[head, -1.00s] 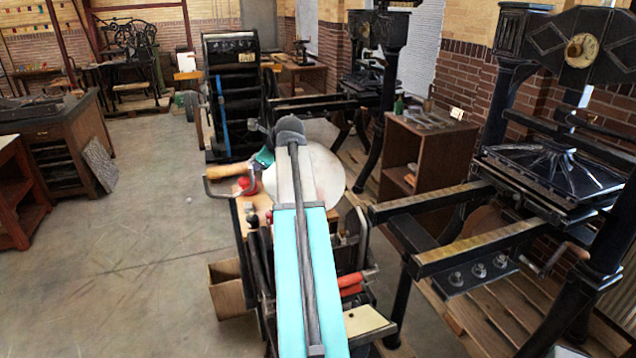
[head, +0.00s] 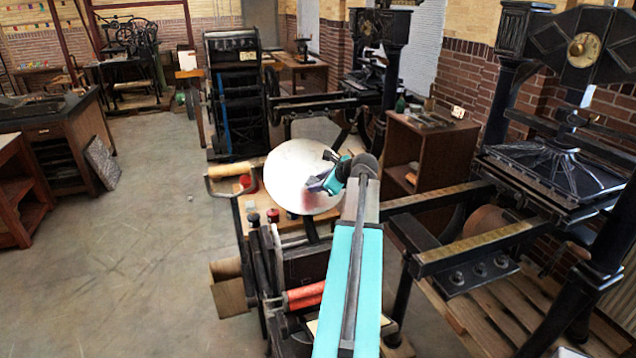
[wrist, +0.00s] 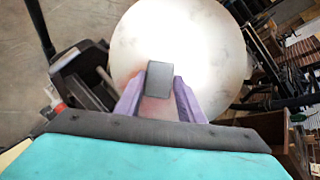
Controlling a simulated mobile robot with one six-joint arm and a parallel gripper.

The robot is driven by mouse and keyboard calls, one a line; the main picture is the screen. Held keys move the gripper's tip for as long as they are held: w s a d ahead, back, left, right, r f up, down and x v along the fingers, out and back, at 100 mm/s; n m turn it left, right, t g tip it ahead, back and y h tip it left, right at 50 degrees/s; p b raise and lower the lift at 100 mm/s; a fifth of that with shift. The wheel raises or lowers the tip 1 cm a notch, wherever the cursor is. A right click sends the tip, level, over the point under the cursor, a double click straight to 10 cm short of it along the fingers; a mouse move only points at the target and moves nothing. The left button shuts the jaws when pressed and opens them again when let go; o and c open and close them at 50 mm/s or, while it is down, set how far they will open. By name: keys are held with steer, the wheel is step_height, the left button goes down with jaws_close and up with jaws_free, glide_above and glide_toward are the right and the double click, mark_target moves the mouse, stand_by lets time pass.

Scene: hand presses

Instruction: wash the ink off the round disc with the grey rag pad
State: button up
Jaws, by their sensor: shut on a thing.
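The round disc (head: 290,168) is pale and tilted on the small press in the middle of the head view. A reddish ink smear shows on its lower part, beside my gripper. The disc also fills the upper middle of the wrist view (wrist: 185,35). My gripper (head: 316,185) is over the disc's right half. In the wrist view its purple fingers (wrist: 160,97) are shut on the grey rag pad (wrist: 161,76), which lies in front of the disc's face. I cannot tell whether the pad touches it. A faint pinkish stain shows beside the fingers.
The press has a wooden-handled lever (head: 230,170) left of the disc and red rollers (head: 304,295) below it. A large black hand press (head: 560,175) stands at the right. Open floor (head: 140,270) lies at the left.

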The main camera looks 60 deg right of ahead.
steer(key=shift+s+d, duration=0.1)
steer(key=shift+d, duration=0.1)
steer(key=shift+s+d+f+b, duration=0.15)
steer(key=shift+s+d+b, duration=0.2)
steer(key=shift+d, duration=0.25)
steer(key=shift+s+d+f+b, duration=0.2)
steer(key=shift+s+d+b, duration=0.1)
steer(key=shift+d, duration=0.25)
steer(key=shift+s+d+f+b, duration=0.15)
steer(key=shift+s+d+b, duration=0.15)
steer(key=shift+d, duration=0.3)
steer(key=shift+w+d+f+b, duration=0.15)
steer(key=shift+w+f, duration=0.25)
steer(key=shift+f, duration=0.15)
steer(key=shift+w+d+f+b, duration=0.15)
steer(key=shift+w+f, duration=0.2)
steer(key=shift+f, duration=0.15)
steer(key=shift+w+d+f, duration=0.25)
steer(key=shift+w+f, duration=0.05)
steer(key=shift+f, duration=0.15)
steer(key=shift+a, duration=0.1)
